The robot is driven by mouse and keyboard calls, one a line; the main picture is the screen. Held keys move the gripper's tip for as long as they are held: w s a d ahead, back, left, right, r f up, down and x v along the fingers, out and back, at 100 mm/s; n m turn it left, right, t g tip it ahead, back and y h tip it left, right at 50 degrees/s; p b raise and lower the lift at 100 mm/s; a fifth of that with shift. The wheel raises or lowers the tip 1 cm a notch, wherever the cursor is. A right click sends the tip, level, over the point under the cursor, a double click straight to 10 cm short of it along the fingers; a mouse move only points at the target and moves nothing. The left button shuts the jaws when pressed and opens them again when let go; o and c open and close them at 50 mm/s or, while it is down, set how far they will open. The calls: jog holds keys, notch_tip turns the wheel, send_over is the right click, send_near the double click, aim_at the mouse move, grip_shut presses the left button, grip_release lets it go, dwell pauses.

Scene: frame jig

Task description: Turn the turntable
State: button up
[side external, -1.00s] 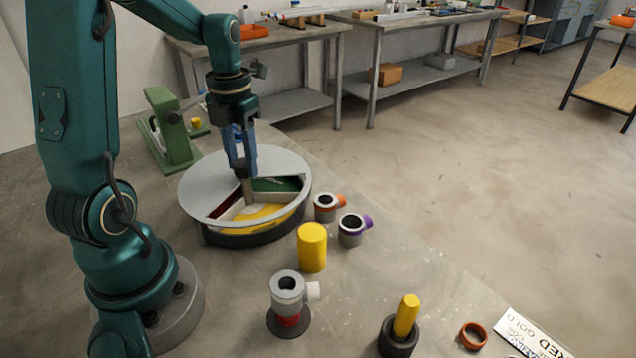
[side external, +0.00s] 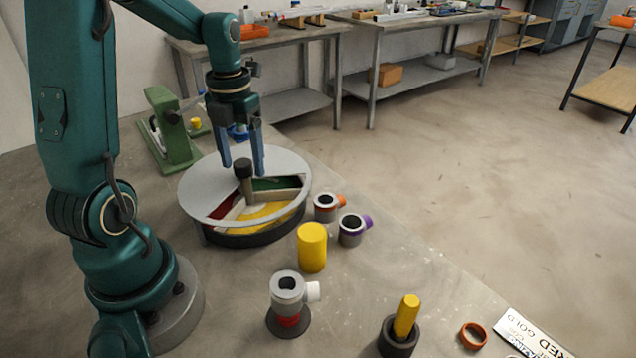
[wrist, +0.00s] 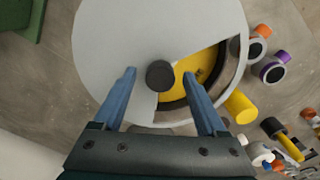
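The turntable (side external: 203,188) is a round grey-topped disc on a dark base, with a wedge-shaped opening. Through the opening, red, yellow and green sections show in the side view; the wrist view shows mainly yellow (wrist: 200,70). A dark knob (side external: 243,168) stands upright on a post at the disc's centre, and it also shows in the wrist view (wrist: 160,76). My gripper (side external: 242,167) is open above the disc. Its two blue fingers are apart, one to each side of the knob in the side view, with gaps between them and the knob.
Grey fittings with an orange ring (side external: 326,206) and a purple ring (side external: 351,229) stand close to the turntable's right. A yellow cylinder (side external: 312,247) stands in front of them. A green stand (side external: 171,132) is behind left. A grey fitting (side external: 288,290) and a black holder (side external: 398,342) stand nearer.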

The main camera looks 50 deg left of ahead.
jog(key=shift+r, duration=2.55)
jog(key=s+d+r+n+t, duration=0.1)
jog(key=s+d+n+t, duration=0.1)
jog(key=d+n, duration=0.6)
jog(key=s+d+r+n+t, duration=0.1)
jog(key=s+d+n+t, duration=0.2)
jog(key=n, duration=1.9)
jog(key=s+d, duration=0.1)
jog(key=d, duration=0.4)
jog(key=shift+s+t, duration=0.2)
jog(key=shift+t, duration=0.1)
